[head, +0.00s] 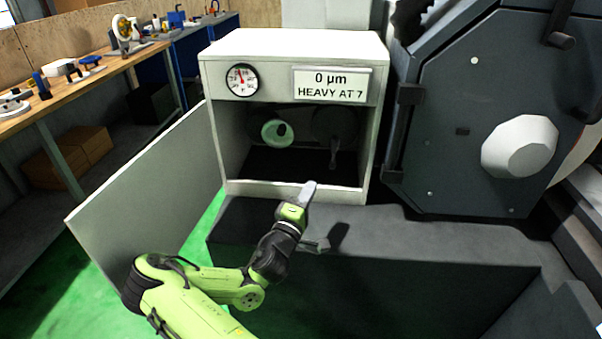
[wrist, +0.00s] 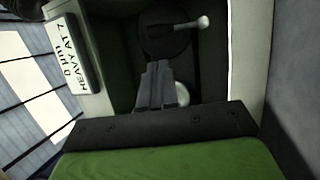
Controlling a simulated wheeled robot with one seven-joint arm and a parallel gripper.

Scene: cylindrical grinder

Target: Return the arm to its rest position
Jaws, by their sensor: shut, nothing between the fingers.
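My green and black arm reaches up from the bottom of the head view. My gripper (head: 308,187) is in front of the lower front edge of an open white cabinet (head: 290,50). Its fingers are together with nothing between them. In the wrist view my gripper (wrist: 156,70) points toward the cabinet's dark inside, where a dark disc with a pale-knobbed lever (wrist: 180,27) shows. The lever (head: 333,155) also shows inside the cabinet in the head view, apart from my gripper. A pale round part behind the fingers is partly hidden in the wrist view.
The cabinet door (head: 150,195) stands open at left. A gauge (head: 242,80) and a sign (head: 331,83) reading "0 µm HEAVY AT 7" are above the opening. Dark machine bodywork (head: 470,130) stands at right, with a low dark ledge below. A cluttered workbench (head: 60,100) is far left.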

